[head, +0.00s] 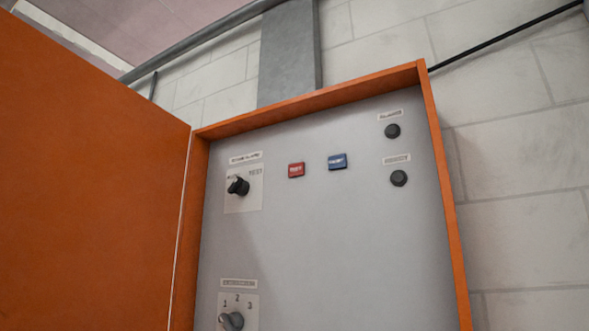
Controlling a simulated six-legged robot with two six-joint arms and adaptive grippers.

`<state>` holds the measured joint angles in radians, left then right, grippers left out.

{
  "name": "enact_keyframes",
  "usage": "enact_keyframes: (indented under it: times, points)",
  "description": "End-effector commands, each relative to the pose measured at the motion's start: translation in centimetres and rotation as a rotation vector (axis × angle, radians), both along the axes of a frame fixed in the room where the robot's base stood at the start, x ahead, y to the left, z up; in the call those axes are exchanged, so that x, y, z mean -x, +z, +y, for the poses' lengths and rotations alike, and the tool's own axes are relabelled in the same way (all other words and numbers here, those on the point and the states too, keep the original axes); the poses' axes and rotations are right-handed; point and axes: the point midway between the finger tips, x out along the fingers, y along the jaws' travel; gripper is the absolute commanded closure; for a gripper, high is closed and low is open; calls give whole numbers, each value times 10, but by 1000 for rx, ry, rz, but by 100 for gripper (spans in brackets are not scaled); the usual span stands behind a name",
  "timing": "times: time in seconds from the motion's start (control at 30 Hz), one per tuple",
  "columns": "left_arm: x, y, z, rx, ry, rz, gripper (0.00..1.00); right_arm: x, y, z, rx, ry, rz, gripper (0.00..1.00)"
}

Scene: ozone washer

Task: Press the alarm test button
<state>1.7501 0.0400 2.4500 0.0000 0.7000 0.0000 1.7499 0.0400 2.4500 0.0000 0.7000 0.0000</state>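A red button (296,170) with small white lettering that seems to read TEST sits on the upper middle of a grey panel (325,245). A blue button (337,161) with blurred lettering is just right of it. To the left, a black rotary knob (238,186) sits on a plate marked TEST, under a label too blurred to read surely. Two round black buttons, an upper one (392,131) and a lower one (399,178), are at the right, each under a small label. Neither of my grippers is in view.
The panel is inside an orange cabinet frame (436,150). Its orange door (85,180) stands open at the left. A second knob (231,321) marked 1, 2, 3 is at the lower left. A grey duct (288,55) rises above the cabinet along the block wall (520,150).

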Motion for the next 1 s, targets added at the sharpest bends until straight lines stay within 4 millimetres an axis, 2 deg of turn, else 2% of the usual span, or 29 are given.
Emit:
enact_keyframes:
  times: [0.07,0.47,1.0]
  points:
    - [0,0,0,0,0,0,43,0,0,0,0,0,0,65]
    - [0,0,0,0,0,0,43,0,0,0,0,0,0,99]
    - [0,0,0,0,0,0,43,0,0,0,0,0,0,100]
